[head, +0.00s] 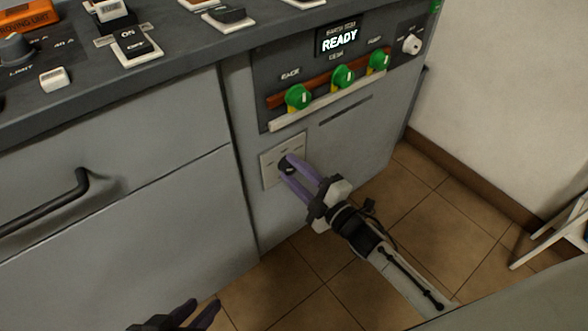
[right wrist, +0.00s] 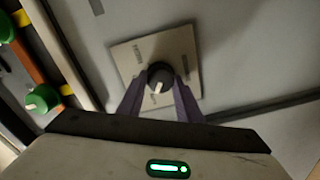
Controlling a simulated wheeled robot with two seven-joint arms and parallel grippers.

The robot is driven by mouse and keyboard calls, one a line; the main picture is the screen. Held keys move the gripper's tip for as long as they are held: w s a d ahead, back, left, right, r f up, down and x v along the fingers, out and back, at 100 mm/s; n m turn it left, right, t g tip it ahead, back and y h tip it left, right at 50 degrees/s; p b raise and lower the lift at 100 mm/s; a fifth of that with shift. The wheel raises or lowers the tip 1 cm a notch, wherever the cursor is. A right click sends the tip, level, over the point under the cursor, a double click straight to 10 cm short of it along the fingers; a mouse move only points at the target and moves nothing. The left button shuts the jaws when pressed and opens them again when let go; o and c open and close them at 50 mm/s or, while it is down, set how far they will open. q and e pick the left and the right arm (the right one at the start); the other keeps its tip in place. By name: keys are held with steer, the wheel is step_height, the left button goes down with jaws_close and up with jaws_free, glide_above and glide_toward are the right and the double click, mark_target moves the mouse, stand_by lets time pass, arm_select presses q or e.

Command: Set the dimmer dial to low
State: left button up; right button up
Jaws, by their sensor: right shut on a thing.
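The dimmer dial (head: 284,164) is a round black knob on a pale square plate (head: 269,172) on the grey cabinet front. In the right wrist view the dial (right wrist: 160,76) has a white pointer mark toward the lower edge of the picture. The small labels on the plate are too small to read surely. My right gripper (head: 289,168) is shut on the dial, with one purple finger on either side of it, as the right wrist view also shows (right wrist: 157,88). My left gripper (head: 203,305) is at the bottom of the head view, its fingertips apart and empty.
Above the plate is a panel with several green knobs (head: 343,76), a white knob (head: 412,45) and a display reading READY (head: 340,39). A drawer handle (head: 50,203) sticks out at left. Switches stand on the countertop. A white stool (head: 555,240) is at right.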

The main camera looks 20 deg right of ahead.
arm_select(q)
steer(key=shift+r, duration=0.1)
arm_select(e)
steer(key=shift+n, duration=0.5)
steer(key=o, duration=1)
steer(key=shift+o, duration=0.2)
steer(key=shift+s+d, duration=0.1)
steer(key=shift+s, duration=0.25)
arm_select(q)
steer(key=a+r+t+p, duration=0.1)
steer(key=p, duration=0.1)
steer(key=shift+s+a+r+n+p, duration=0.1)
steer(key=shift+a+r+n+p, duration=0.2)
steer(key=shift+n, duration=0.1)
arm_select(e)
steer(key=v, duration=0.9)
steer(key=shift+s, duration=0.3)
steer(key=shift+d, duration=0.15)
